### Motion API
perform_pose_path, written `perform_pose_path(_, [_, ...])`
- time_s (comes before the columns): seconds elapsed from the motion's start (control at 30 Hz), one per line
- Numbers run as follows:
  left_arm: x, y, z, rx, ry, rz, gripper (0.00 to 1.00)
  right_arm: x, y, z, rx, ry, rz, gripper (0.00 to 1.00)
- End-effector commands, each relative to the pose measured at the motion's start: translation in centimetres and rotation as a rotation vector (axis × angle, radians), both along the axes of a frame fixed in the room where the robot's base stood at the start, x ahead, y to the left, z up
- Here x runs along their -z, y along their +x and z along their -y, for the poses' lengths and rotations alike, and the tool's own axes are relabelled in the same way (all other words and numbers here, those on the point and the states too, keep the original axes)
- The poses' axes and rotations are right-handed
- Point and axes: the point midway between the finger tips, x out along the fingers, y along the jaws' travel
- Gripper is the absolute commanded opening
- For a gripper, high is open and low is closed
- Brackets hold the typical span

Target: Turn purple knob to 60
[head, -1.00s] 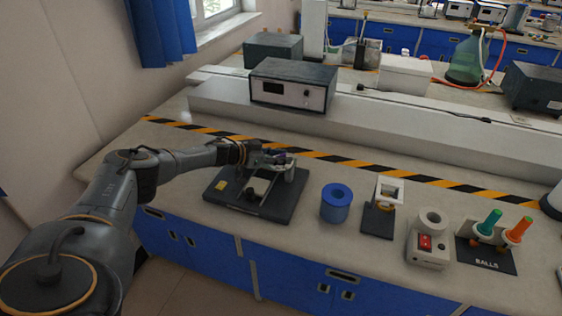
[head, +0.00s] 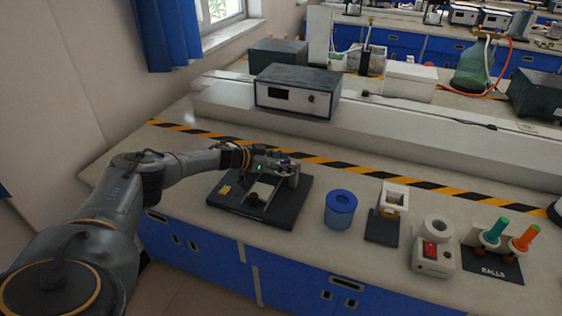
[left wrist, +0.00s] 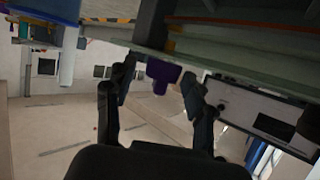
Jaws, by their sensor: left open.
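The purple knob (left wrist: 161,74) shows in the left wrist view, between the two fingertips and attached to a grey body above it. A small purple patch of it shows in the head view (head: 285,161). My left gripper (left wrist: 157,82) is open, with one dark finger on each side of the knob; I cannot tell whether either finger touches it. In the head view the left gripper (head: 272,162) is at the back of a device on a dark base plate (head: 228,207). A small green readout glows there, too small to read. My right gripper is out of view.
Right of the device stand a blue spool (head: 340,209), a small stand on a dark base (head: 382,229), a white box with a red switch (head: 433,256) and a rack marked BALLS (head: 495,264). A grey instrument (head: 297,92) sits on the raised shelf behind.

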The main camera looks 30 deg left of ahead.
Motion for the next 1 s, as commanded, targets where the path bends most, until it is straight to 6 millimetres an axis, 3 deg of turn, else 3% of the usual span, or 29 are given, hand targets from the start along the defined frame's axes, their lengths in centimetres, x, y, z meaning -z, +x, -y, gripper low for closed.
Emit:
perform_pose_path(0.17, [-0.5,-1.2,-0.9,-0.002,0.0,-0.001,0.54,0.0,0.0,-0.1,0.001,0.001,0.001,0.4])
perform_pose_path(0.6, [-3.8,-8.0,-5.2,-0.003,0.001,-0.001,0.54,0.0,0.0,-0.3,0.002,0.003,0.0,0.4])
perform_pose_path(1.0, [-4.6,-9.3,-6.0,-0.002,0.001,0.0,0.54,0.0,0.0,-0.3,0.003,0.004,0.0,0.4])
